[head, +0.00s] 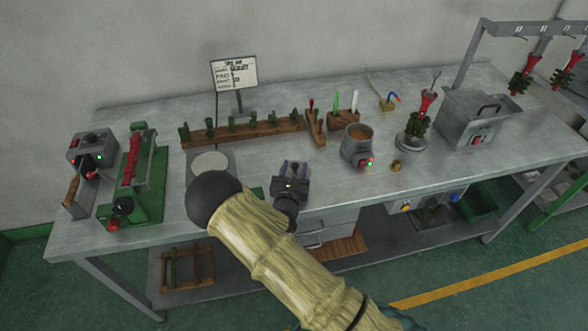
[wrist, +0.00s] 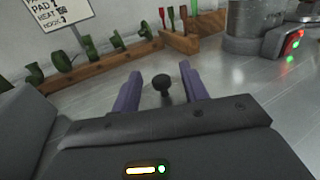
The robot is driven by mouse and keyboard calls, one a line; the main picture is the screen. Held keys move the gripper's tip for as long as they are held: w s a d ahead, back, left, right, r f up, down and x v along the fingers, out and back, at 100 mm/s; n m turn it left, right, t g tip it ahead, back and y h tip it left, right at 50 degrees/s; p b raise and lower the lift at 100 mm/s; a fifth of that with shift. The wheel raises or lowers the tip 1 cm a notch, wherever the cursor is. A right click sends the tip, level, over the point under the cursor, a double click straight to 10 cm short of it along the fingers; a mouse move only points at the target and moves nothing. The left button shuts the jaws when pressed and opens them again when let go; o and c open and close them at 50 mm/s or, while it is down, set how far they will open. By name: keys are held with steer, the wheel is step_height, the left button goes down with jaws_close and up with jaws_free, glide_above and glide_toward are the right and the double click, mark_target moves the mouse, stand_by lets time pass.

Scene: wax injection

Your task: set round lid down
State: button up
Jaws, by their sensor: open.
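My gripper (head: 293,167) is open low over the middle of the bench, left of the wax pot. In the wrist view its two purple fingers (wrist: 160,92) stand apart on either side of a small dark knob (wrist: 162,84), with a gap on both sides. The knob looks like the handle of the round lid; the lid's disc is hidden behind my gripper or too unclear to make out. The wax pot (head: 357,152) stands open, with brown wax showing. Its lower part also shows in the wrist view (wrist: 245,45).
A wooden rack (head: 245,133) with green pieces runs behind my gripper. A pale round disc (head: 210,164) lies to the left. A tool block (head: 343,119) stands behind, and a small brass piece (head: 396,165) sits right of the pot. Bare bench (head: 440,170) lies further right.

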steer(key=s, duration=0.4)
steer(key=s+a+b, duration=0.1)
steer(key=s, duration=0.3)
steer(key=s+b, duration=0.1)
steer(key=s, duration=0.3)
steer(key=shift+a+r, duration=0.2)
steer(key=shift+r, duration=0.05)
steer(key=shift+w, duration=0.1)
steer(key=s+d+r+m+g+h, duration=0.25)
steer(key=d+m+g+h, duration=0.35)
steer(key=d, duration=0.4)
steer(key=s+d+r+m+g+h, duration=0.25)
steer(key=d+m+g+h, duration=0.2)
steer(key=d+m, duration=0.4)
steer(key=s+d+m+g+y, duration=0.3)
steer(key=s+d+m+g, duration=0.2)
steer(key=s+m+g, duration=0.4)
steer(key=a+r+m+t+y, duration=0.3)
steer(key=r+m+y, duration=0.5)
steer(key=m, duration=0.3)
steer(key=shift+s+t+y, duration=0.35)
steer(key=shift+t+y, duration=0.3)
